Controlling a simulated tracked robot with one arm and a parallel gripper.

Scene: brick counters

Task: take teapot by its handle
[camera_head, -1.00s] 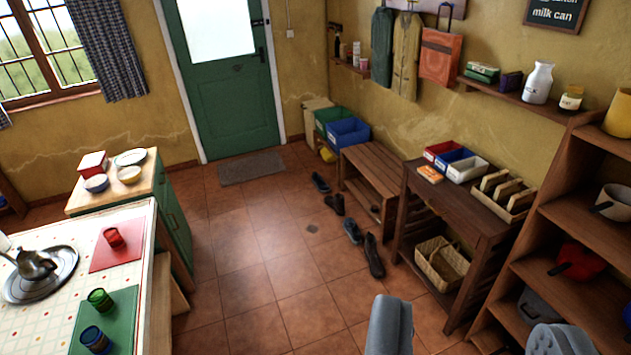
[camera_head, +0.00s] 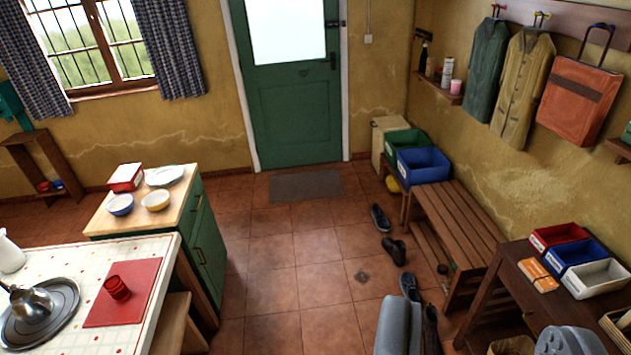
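A shiny metal teapot (camera_head: 33,304) stands on a round grey tray (camera_head: 66,323) on the white counter at the lower left. The left part of the teapot is near the picture edge, and a dark handle shows at its upper left. My gripper (camera_head: 484,335) is at the bottom right. Its two grey fingers are wide apart with nothing held between them. It is far to the right of the teapot, above the floor and the bench side.
A white jug (camera_head: 10,252) is behind the teapot. A green cabinet (camera_head: 208,245) with bowls on top adjoins the counter. The tiled floor (camera_head: 290,270) is mostly clear; shoes and a wooden bench (camera_head: 455,225) line the right.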

